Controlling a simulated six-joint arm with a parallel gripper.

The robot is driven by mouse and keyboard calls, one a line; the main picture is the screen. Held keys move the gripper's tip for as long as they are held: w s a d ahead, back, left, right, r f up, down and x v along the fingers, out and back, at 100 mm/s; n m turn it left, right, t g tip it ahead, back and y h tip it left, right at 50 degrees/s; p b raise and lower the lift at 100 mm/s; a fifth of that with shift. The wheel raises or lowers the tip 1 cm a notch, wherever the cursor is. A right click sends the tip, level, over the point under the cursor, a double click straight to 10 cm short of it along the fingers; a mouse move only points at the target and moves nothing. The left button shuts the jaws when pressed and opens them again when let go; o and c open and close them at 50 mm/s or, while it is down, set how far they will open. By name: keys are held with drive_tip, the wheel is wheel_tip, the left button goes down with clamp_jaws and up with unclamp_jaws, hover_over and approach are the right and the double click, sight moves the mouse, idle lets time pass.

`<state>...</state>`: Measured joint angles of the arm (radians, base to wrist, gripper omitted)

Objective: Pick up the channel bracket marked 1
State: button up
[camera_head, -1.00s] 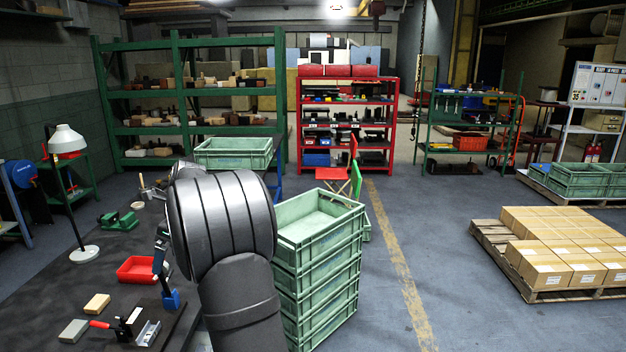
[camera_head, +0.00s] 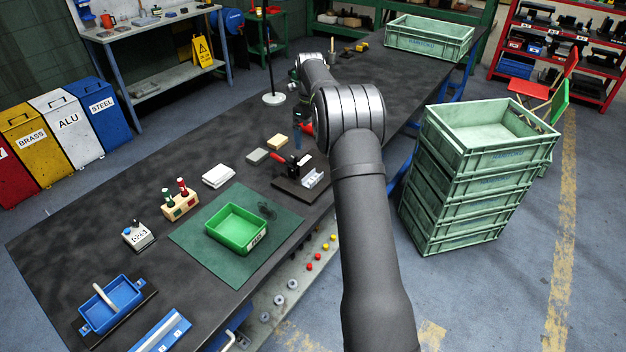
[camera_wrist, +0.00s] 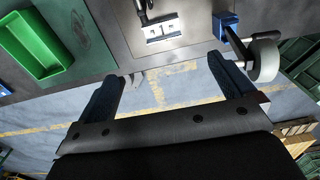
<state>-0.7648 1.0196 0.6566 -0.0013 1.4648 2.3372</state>
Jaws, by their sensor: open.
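The channel bracket (camera_head: 312,179) is a small silvery channel on a dark plate near the table's right edge. It shows near the top of the wrist view (camera_wrist: 162,31), with a mark that looks like a 1. A red-handled clamp (camera_head: 277,159) stands beside it in the head view. My gripper (camera_wrist: 167,88) is open and empty, its two dark fingers wide apart. In the wrist view the bracket lies beyond the fingers, between their lines, and is not touched.
A green bin (camera_head: 236,231) sits on a green mat (camera_head: 196,250). A blue fixture with a roller (camera_wrist: 265,55) is close to my right finger in the wrist view. Stacked green crates (camera_head: 470,190) stand right of the table.

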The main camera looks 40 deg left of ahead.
hover_over(312, 180)
wheel_tip(312, 180, down, 12)
drive_tip(key=shift+s+a+r, duration=0.1)
drive_tip(key=shift+r, duration=0.05)
drive_tip(key=shift+f, duration=2.7)
drive_tip(key=shift+r, duration=0.1)
drive_tip(key=c, duration=1.2)
